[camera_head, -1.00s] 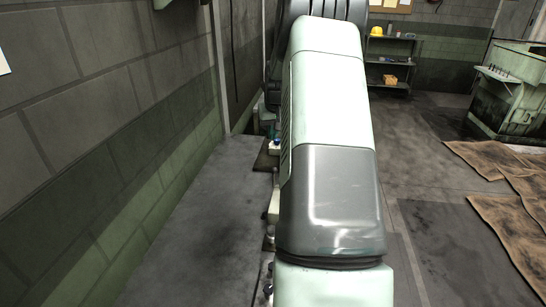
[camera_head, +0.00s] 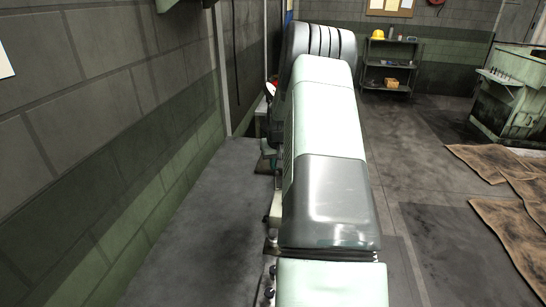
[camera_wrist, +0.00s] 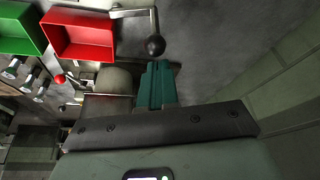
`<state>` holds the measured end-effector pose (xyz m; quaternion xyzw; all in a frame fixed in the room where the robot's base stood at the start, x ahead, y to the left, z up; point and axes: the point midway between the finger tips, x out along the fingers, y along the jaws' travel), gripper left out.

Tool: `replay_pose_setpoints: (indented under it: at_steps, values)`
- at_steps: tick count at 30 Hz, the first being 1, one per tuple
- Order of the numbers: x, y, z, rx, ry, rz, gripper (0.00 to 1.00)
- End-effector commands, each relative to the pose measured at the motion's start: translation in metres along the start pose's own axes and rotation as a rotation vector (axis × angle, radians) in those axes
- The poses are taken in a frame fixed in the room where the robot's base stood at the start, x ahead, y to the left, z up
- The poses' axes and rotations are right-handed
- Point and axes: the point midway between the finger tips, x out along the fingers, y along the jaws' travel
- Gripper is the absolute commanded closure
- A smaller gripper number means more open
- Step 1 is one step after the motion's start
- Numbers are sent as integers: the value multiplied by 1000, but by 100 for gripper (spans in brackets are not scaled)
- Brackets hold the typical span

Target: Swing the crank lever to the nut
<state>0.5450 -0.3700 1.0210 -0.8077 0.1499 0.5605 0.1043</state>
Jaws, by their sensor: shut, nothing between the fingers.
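In the wrist view, the crank lever (camera_wrist: 152,22) is a bent grey metal bar ending in a black ball knob (camera_wrist: 155,46). My gripper (camera_wrist: 158,66) has teal fingers, shut and empty. The fingertips lie just below the knob in the picture; I cannot tell whether they touch it. Several metal pieces with light-green ends (camera_wrist: 12,68) lie at the left, and I cannot tell whether any of them is the nut. In the head view my arm hides the gripper and the lever.
In the wrist view, a red tray (camera_wrist: 78,53) and a green tray (camera_wrist: 40,36) sit left of the lever. A red ball knob (camera_wrist: 59,78) and a rounded grey part (camera_wrist: 114,80) are below them. A block wall (camera_wrist: 290,90) runs along the right.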

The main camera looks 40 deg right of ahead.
Motion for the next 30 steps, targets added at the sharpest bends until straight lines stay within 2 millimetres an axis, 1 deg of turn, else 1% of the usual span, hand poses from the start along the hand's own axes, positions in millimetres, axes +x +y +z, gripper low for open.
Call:
replay_pose_setpoints:
  at_steps: [3,17,26,30]
  values:
    - [0,0,3,0,0,0,100]
    - [-1,0,4,-18,0,-7,100]
    - [-3,-2,9,-114,0,-43,100]
    - [-4,-2,14,-200,-1,-77,100]
